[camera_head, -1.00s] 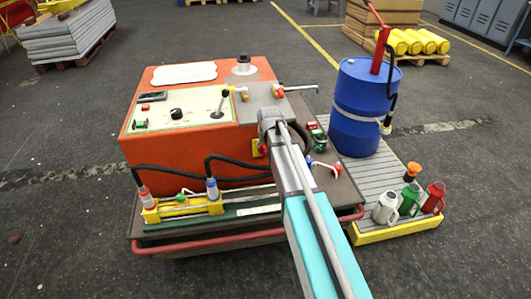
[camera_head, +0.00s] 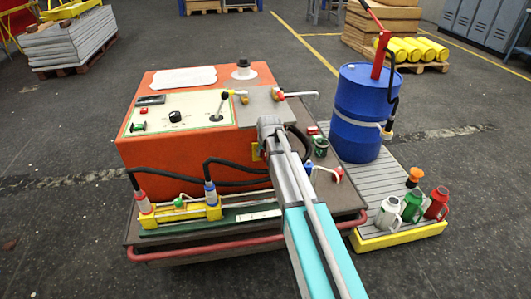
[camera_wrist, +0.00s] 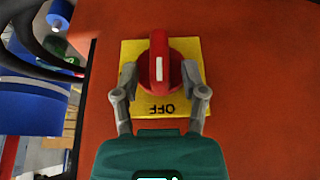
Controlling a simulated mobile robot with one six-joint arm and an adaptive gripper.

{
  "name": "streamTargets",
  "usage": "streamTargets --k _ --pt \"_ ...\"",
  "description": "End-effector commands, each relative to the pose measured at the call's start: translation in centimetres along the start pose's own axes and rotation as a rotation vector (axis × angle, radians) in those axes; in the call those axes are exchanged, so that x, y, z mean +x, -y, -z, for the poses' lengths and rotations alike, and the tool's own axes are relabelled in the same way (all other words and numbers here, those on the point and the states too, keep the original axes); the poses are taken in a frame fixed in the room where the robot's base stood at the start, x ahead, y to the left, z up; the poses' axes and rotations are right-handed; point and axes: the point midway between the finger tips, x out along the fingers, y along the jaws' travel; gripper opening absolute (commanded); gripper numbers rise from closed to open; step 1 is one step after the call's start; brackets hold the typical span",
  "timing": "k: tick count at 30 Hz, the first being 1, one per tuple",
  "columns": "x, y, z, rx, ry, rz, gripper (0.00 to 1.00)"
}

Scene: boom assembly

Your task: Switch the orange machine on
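The orange machine (camera_head: 200,155) stands on a dark base, with a control panel on top. In the wrist view, a round red rotary switch (camera_wrist: 160,68) sits on a yellow plate (camera_wrist: 148,108) on the orange face (camera_wrist: 260,90). The white mark on the knob's grip is vertical in the picture. My gripper (camera_wrist: 159,72) is open, with one finger on each side of the knob. I cannot tell whether the fingers touch it. In the head view, the plate's edge (camera_head: 256,151) shows beside my arm, which hides the knob and gripper.
A blue drum (camera_head: 357,125) with a red pump stands right of the machine on a grey platform (camera_head: 385,232). White, green and red jugs stand at its front. Black hoses (camera_head: 170,177) and a red rail (camera_head: 205,248) run along the machine's front. The surrounding floor is mostly clear.

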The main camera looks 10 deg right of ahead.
Motion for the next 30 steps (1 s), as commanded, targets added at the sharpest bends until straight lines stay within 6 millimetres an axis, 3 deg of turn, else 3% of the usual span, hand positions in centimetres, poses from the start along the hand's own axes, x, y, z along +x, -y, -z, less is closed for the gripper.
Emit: streamTargets --k 1,8,20,30 --pt "0.00 0.01 -0.01 0.000 0.000 0.000 0.40" --pt "0.00 0.01 -0.01 0.000 0.000 0.000 0.00" --pt "0.05 -0.14 -0.03 0.007 0.000 0.015 0.00" --pt "0.25 -0.49 -0.13 0.058 0.000 0.135 0.00"
